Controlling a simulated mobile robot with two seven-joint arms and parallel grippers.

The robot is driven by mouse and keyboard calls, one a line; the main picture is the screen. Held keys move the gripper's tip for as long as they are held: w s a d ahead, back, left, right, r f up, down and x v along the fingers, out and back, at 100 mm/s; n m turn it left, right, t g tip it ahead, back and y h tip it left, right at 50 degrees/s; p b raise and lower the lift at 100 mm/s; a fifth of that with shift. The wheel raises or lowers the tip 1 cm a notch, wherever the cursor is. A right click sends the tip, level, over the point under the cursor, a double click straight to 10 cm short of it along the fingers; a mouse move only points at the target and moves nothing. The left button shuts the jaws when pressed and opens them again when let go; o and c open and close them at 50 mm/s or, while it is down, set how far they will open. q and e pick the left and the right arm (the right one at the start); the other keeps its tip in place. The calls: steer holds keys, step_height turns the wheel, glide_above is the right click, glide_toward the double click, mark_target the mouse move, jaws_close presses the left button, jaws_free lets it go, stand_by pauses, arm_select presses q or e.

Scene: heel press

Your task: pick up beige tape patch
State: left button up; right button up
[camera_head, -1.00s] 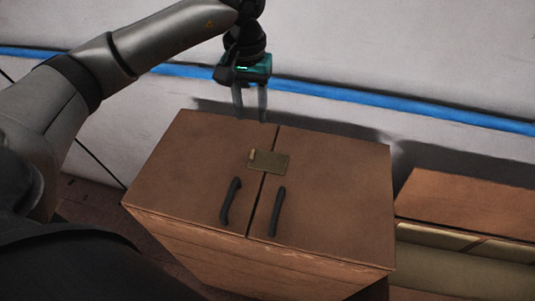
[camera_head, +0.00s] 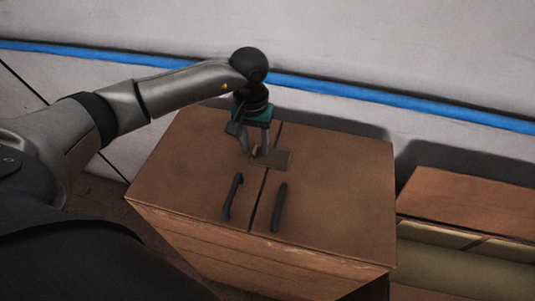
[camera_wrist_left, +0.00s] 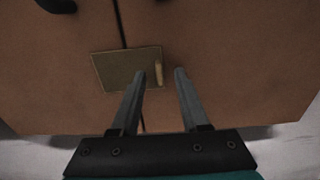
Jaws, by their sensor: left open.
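The beige tape patch (camera_head: 277,159) lies flat on top of the brown box, across the seam between its two flaps. It has a small raised pale tab (camera_wrist_left: 158,73) near one edge. My left gripper (camera_head: 255,153) is open and points down at the patch, its fingers by the tab end. I cannot tell whether the fingertips touch the patch. My right gripper is not in view.
The brown box (camera_head: 185,165) has two dark handles, one on the left flap (camera_head: 232,197) and one on the right flap (camera_head: 280,207). Another brown box with beige rolls (camera_head: 470,205) stands at the right. A pale wall with a blue stripe (camera_head: 390,102) runs behind.

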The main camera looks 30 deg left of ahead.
arm_select(q)
steer(key=shift+c, duration=0.2)
jaws_close()
stand_by(0.3)
steer(key=shift+r, duration=0.1)
step_height(320, 180, up, 23)
steer(key=p, duration=0.2)
steer(key=shift+p, duration=0.4)
stand_by(0.4)
